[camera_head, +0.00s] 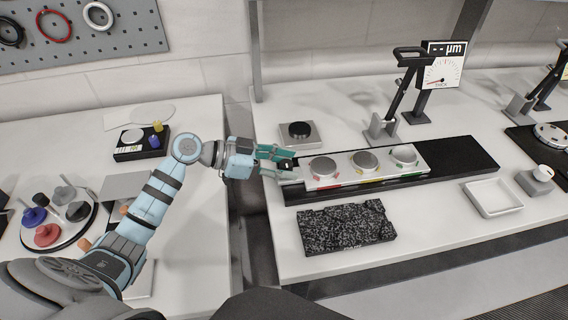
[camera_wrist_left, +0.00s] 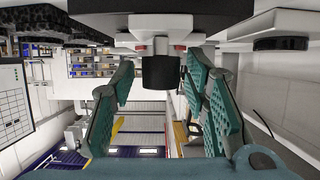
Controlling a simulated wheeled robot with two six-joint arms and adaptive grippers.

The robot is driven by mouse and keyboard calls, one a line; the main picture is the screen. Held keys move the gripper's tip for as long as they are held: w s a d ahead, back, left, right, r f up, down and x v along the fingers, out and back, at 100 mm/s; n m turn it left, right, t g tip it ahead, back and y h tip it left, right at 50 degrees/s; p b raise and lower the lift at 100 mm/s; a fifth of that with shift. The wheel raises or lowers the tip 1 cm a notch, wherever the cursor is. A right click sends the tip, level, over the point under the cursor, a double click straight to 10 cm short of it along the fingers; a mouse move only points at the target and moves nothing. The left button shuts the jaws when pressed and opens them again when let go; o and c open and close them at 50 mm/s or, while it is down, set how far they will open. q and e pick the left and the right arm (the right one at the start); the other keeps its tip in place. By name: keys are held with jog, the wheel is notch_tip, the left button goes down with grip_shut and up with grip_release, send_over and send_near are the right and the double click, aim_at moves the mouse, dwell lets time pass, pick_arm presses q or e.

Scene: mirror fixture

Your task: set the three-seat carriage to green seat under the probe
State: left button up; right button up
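The three-seat carriage (camera_head: 333,181) is a pale block on a long black rail (camera_head: 465,158). Its round grey seats carry red (camera_head: 323,167), yellow (camera_head: 364,161) and green (camera_head: 405,154) marks, from left to right. The black probe stand (camera_head: 397,98) rises behind the carriage, near the yellow and green seats; I cannot tell which seat lies under its tip. My left gripper (camera_head: 277,160) is at the carriage's left end. In the left wrist view its teal fingers (camera_wrist_left: 158,88) are apart on either side of a black knob (camera_wrist_left: 160,72), with gaps visible. My right gripper is not in view.
A dial gauge (camera_head: 443,72) stands behind the rail. A small block with a black knob (camera_head: 299,134) sits behind the carriage's left end. A dark speckled slab (camera_head: 346,229) lies in front, and a white tray (camera_head: 493,197) at right. The rail right of the carriage is clear.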

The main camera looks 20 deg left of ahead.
pick_arm(q)
jog(key=v, duration=1.2)
jog(key=shift+s, duration=0.15)
jog(key=shift+s+a, duration=0.1)
